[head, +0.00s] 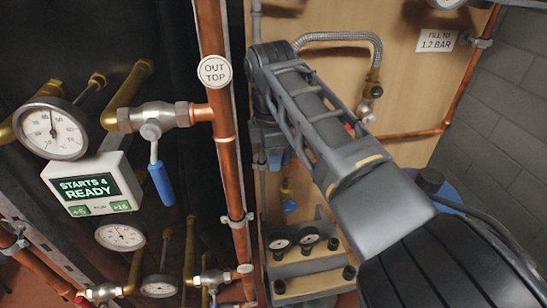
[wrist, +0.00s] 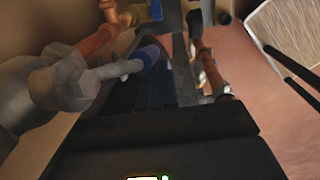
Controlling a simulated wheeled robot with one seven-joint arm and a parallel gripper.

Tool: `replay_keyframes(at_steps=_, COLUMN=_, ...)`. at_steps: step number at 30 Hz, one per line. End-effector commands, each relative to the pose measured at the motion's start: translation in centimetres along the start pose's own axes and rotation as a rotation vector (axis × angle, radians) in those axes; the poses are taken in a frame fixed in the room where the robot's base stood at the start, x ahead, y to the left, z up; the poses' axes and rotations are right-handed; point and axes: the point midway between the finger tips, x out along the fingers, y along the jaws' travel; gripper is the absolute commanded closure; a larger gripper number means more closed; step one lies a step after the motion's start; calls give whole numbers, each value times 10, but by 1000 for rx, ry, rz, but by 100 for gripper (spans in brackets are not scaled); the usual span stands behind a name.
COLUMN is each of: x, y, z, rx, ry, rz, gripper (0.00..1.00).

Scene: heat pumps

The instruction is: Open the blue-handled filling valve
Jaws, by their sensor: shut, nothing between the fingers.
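In the wrist view, a grey valve (wrist: 62,85) has a lever with a blue grip (wrist: 143,57), which points to the right. My gripper (wrist: 170,65) is shut and empty, with the blue grip close along its left side. I cannot tell whether they touch. In the head view, a blue handle (head: 276,158) shows partly below the end of my arm; my fingertips are hard to make out there. A smaller brass valve with a blue handle (head: 288,206) hangs lower, and a blue-handled piece also shows at the top of the wrist view (wrist: 156,10).
A left-hand valve with a hanging blue lever (head: 160,183) sits on a copper pipe (head: 215,55). Gauges (head: 50,128) and a lit display (head: 85,187) are at the left. A braided hose (head: 340,38) and "FILL TO 1.2 BAR" sign (head: 438,40) are on the wooden panel. Pipes crowd the gripper.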

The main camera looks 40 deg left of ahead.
Motion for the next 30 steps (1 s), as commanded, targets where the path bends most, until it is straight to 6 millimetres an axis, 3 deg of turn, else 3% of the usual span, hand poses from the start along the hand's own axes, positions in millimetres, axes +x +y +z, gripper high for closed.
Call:
replay_keyframes(at_steps=24, x=0, y=0, z=1, rx=1, ry=-1, rz=0, gripper=100)
replay_keyframes(at_steps=30, x=-18, y=1, z=1, rx=0, ry=0, rz=3, gripper=100)
